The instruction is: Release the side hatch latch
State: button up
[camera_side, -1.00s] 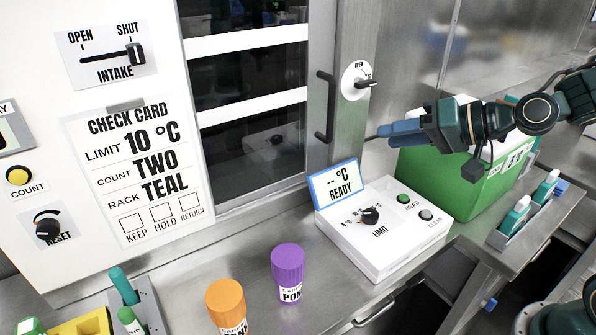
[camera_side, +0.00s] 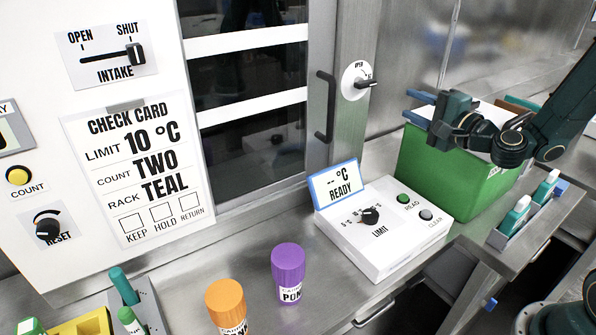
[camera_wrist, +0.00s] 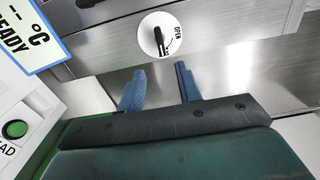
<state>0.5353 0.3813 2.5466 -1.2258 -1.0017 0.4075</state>
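The hatch latch (camera_side: 364,84) is a dark lever on a round white plate with an OPEN mark, on the metal frame right of the hatch. In the side view its lever points right. It also shows in the wrist view (camera_wrist: 159,38), beyond my fingertips. The dark hatch window (camera_side: 252,130) with white bars and a black handle (camera_side: 325,106) is left of the latch. My gripper (camera_side: 412,107) is to the right of and a little below the latch, above the green box. Its two blue fingers (camera_wrist: 158,85) are apart, with nothing between them, and do not touch the latch.
A green box (camera_side: 440,170) stands below my gripper. A white reader (camera_side: 385,228) with a READY screen (camera_side: 333,185) sits left of it on the counter. Purple (camera_side: 288,272) and orange (camera_side: 226,305) capped containers stand nearer the front.

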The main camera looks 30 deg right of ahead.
aim_at(368, 86)
jog(key=shift+w, duration=0.15)
jog(key=shift+w, duration=6.75)
grip_shut()
